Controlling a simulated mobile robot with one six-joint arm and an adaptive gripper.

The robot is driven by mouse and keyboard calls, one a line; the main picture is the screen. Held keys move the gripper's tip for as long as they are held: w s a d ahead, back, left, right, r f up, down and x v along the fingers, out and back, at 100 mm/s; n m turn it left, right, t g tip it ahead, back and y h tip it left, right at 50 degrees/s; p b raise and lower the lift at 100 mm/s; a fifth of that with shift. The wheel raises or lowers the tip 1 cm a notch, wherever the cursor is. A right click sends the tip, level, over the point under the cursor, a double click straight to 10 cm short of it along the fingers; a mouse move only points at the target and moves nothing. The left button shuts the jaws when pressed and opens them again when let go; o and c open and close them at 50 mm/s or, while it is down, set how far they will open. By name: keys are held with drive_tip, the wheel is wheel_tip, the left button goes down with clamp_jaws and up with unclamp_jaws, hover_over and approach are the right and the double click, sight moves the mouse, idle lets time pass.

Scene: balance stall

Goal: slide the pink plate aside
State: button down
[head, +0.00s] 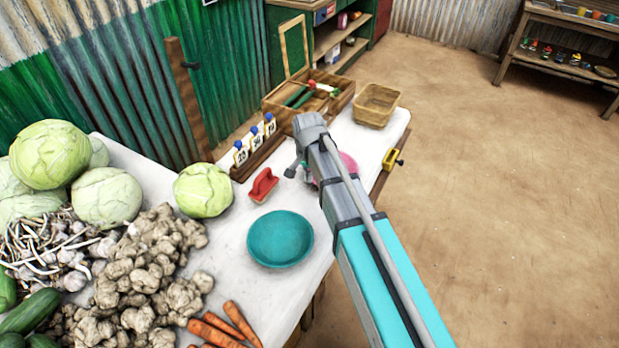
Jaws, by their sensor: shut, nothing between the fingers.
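The pink plate (348,163) lies on the white table (344,128), mostly hidden behind my arm. Only parts of its rim show on either side of the arm. My gripper (291,172) is at the left of the arm's end, close to the plate's left side and low over the table. Its fingers are small in the view and look shut with nothing held. I cannot tell whether they touch the plate.
A cabbage (203,190), ginger (150,265) and carrots (222,330) crowd the left and front.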

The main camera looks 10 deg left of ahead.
sight(308, 203)
drive_tip(key=shift+f+b, duration=4.4)
drive_tip(key=shift+f, duration=0.2)
drive_tip(key=shift+w+d+r, duration=0.1)
drive_tip(key=shift+w+d, duration=0.1)
drive_tip(key=shift+w, duration=0.35)
drive_tip(key=shift+w+d+r, duration=0.1)
drive_tip(key=shift+w+d, duration=0.05)
drive_tip(key=shift+w, duration=0.4)
drive_tip(key=shift+w+d, duration=0.35)
drive_tip(key=shift+w, duration=0.45)
drive_tip(key=w+d, duration=0.2)
drive_tip(key=w, duration=0.3)
drive_tip(key=w+d, duration=0.2)
drive_tip(key=w, duration=0.4)
drive_tip(key=w+d, duration=0.2)
drive_tip(key=w, duration=0.4)
drive_tip(key=shift+s, duration=0.1)
